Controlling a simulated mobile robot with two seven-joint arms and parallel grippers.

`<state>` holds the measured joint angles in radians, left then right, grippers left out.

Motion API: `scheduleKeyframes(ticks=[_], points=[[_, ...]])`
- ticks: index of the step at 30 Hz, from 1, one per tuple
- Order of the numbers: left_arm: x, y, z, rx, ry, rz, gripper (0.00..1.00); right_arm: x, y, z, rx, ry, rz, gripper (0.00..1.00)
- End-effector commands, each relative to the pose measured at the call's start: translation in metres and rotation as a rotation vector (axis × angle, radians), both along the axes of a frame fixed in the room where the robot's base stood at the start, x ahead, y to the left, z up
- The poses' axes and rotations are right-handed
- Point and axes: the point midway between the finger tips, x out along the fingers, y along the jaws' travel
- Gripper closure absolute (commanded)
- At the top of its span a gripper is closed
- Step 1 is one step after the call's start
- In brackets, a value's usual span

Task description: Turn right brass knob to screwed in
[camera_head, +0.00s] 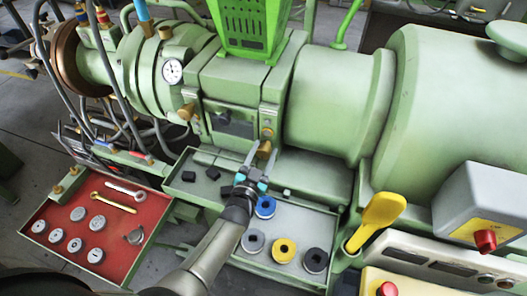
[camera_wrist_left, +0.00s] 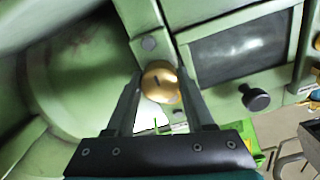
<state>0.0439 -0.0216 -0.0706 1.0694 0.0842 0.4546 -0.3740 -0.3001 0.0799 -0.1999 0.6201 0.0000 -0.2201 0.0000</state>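The right brass knob (camera_head: 265,148) sits on the lower right of the green extruder block, below a smaller brass fitting. My left gripper (camera_head: 266,147) reaches up to it, with one finger on each side. How far the knob is screwed in is hard to see. The left brass knob (camera_head: 187,112) sticks out at the block's left side. My right gripper is not in view.
A grey tray (camera_head: 310,218) with black blocks and round blue, yellow and grey parts lies below the gripper. A red tray (camera_head: 130,220) stands at left. A yellow handle (camera_head: 377,220) rises at right. In the wrist view a black knob (camera_wrist_left: 255,97) is beside a dark panel.

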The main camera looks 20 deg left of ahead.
Motion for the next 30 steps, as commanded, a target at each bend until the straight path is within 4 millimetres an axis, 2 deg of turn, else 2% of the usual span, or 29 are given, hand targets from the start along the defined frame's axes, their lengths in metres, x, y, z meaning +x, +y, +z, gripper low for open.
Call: scheduleKeyframes(ticks=[1, 7, 17, 23, 30], points=[[0.000, 0.000, -0.001, 0.000, 0.001, -0.001, 0.40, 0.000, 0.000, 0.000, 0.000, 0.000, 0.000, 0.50], [0.000, 0.000, 0.000, -0.002, -0.001, 0.000, 0.19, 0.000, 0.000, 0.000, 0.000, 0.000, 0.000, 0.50], [-0.004, 0.000, 0.001, -0.003, -0.002, 0.000, 0.19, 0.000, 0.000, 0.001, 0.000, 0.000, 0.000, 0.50], [-0.027, 0.001, 0.001, -0.003, 0.000, 0.001, 0.19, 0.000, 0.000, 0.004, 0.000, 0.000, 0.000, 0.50], [-0.069, 0.003, 0.000, -0.002, 0.001, 0.000, 0.19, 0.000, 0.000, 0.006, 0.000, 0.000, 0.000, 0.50]])
